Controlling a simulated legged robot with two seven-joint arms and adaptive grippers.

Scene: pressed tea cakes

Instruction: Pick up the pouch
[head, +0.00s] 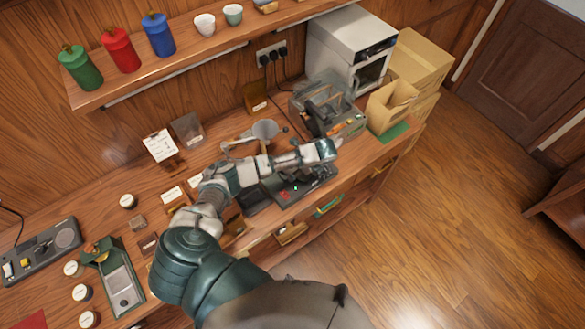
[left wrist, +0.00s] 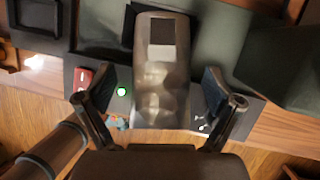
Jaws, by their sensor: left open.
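In the left wrist view a grey, shiny, crumpled pouch (left wrist: 161,95) with a dark square label shows between the two fingers of my left gripper (left wrist: 160,100). The gripper is open, one finger on each side of the pouch. Gaps show between the fingers and the pouch. In the head view my left arm reaches across the counter, with its hand (head: 318,151) above the dark device. I cannot make out the pouch clearly there, with the arm and hand covering that area. My right gripper is not in view.
A dark device (head: 290,194) with a green light (left wrist: 121,91) and a red part (left wrist: 83,76) lies under the hand. A clear-lidded machine (head: 325,107), an open carton (head: 391,105) and a white oven (head: 345,48) stand beyond. Open floor lies right of the counter.

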